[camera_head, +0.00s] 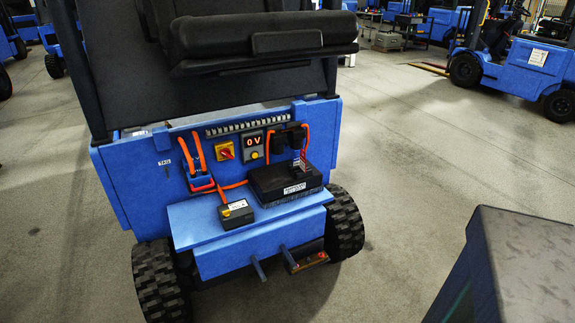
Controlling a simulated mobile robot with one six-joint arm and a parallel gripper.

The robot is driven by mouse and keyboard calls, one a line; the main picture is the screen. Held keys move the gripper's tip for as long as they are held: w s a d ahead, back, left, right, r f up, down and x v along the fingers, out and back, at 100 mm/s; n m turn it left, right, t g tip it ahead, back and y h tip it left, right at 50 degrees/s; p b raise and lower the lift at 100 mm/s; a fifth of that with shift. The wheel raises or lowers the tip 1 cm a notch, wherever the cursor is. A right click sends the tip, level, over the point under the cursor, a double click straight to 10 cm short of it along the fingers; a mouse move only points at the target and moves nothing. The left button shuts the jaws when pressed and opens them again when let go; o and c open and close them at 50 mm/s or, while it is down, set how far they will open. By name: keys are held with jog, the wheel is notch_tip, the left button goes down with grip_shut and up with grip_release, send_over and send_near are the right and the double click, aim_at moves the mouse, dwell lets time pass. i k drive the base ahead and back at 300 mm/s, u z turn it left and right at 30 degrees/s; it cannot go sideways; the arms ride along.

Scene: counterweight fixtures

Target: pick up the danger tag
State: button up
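A small upright card with pale and reddish markings (299,164) looks like the danger tag. It stands at the black box (274,182) on the rear ledge of the blue truck, just below the black connectors. Its print is too small to read, and I cannot tell whether it hangs or rests there. My gripper is not in view.
The blue truck's rear panel (150,195) carries a red-yellow switch (224,151), a "0 V" display (253,140) and orange cables (197,152). A small grey-yellow box (235,213) sits on the ledge. A dark-topped block (530,260) fills the lower right. Open floor lies right of the truck.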

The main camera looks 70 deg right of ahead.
aim_at(303, 159)
jog(key=u, duration=0.5)
jog(key=k, duration=1.9)
jog(key=z, duration=0.65)
jog(key=i, duration=1)
